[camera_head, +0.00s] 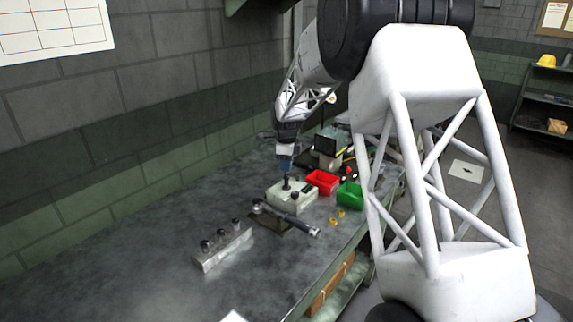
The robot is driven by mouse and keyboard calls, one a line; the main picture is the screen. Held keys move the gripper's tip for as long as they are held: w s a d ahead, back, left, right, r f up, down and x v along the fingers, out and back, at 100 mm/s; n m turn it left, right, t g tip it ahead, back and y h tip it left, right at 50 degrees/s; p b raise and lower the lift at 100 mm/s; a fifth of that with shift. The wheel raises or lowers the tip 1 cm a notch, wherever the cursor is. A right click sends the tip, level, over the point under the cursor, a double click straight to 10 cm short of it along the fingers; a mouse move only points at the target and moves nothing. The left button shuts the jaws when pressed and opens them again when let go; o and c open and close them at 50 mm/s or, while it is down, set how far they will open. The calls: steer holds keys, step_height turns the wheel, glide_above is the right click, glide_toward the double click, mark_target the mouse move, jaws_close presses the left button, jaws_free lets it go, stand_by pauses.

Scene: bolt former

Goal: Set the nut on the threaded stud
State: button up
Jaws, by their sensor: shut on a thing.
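My gripper (286,172) points down just above a pale grey block (292,197) on the bench. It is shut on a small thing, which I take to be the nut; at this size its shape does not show. A dark upright piece (286,184) stands directly under the fingers on the block and looks like the threaded stud. I cannot tell whether the held nut touches it. A dark round knob (294,195) sits on the block too.
A grey rack (222,250) with dark pegs stands at front left. A red bin (322,182), a green bin (350,195) and small yellow pieces (339,213) are to the right. The left bench is clear.

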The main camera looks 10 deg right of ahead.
steer(key=shift+f, duration=1.4)
stand_by(0.5)
steer(key=o, duration=1)
steer(key=shift+r, duration=3.9)
